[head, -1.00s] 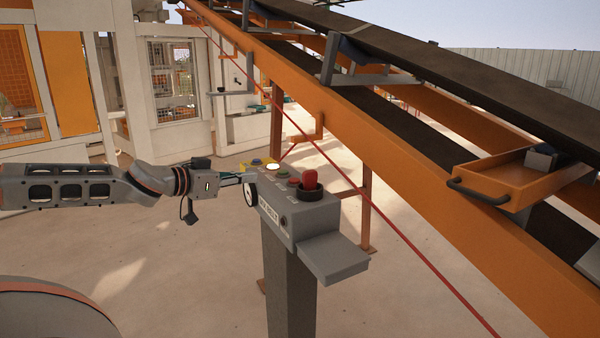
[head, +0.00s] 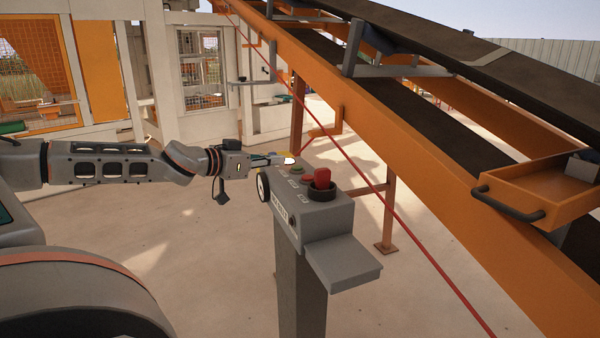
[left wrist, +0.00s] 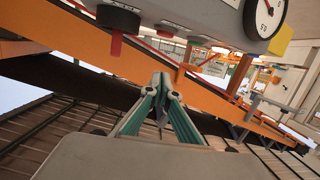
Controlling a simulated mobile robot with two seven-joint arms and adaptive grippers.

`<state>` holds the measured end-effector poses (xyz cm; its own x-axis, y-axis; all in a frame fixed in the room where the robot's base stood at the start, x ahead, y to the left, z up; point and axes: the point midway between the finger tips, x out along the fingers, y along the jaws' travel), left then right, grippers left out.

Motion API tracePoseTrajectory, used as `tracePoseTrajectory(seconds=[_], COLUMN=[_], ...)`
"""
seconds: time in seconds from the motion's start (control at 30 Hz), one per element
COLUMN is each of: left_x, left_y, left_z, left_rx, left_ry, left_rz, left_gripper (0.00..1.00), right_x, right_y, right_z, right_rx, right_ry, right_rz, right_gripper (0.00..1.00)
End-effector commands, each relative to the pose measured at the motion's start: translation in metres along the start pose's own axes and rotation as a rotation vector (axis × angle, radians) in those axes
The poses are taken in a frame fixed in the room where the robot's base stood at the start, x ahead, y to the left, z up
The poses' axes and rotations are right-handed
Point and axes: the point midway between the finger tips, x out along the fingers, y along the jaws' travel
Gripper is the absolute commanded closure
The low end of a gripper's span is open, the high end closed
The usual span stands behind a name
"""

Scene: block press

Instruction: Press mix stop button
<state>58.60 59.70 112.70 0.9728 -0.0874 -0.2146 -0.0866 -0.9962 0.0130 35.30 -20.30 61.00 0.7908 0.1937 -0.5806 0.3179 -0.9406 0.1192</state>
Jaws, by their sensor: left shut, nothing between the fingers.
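A grey control box (head: 322,214) stands on a post. On its top are a green button (head: 298,169), a red button (head: 308,180) and a larger red mushroom button (head: 321,178) in a black collar. A bright white button (head: 289,160) shows by my left gripper's tip. The labels are too small to read, so I cannot tell which is mix stop. My left gripper (head: 284,160) is shut and empty at the box's far end, hiding part of it. In the left wrist view its closed fingers (left wrist: 161,84) are below the box's edge in the picture; contact is unclear.
A round dial (head: 263,186) sticks out from the box's left side, close to my gripper. A grey shelf (head: 342,262) juts from its front. An orange conveyor frame (head: 400,165) slopes behind it, with a red cord (head: 410,243). The floor at left is open.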

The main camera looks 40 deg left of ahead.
Motion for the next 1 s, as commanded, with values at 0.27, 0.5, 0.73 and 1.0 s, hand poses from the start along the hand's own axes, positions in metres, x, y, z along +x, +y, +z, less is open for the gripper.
tracePoseTrajectory(seconds=[0.27,0.5,0.73,1.0], left_x=[0.029,0.045,0.053,0.062], left_y=[0.001,0.001,0.001,0.000], left_z=[-0.004,0.002,0.002,0.002], left_rx=[-0.002,0.000,0.001,-0.002], left_ry=[0.002,-0.004,-0.004,-0.003], left_rz=[0.002,0.001,0.002,0.000], left_gripper=[1.00,1.00,1.00,1.00], right_x=[-0.010,-0.013,-0.013,-0.013], right_y=[0.006,0.004,0.002,0.003], right_z=[-0.028,-0.027,-0.019,-0.023], right_rx=[0.008,0.012,0.011,0.010], right_ry=[0.025,0.020,0.004,0.011], right_rz=[0.004,0.001,-0.002,-0.001], right_gripper=[0.55,0.55,0.55,0.55])
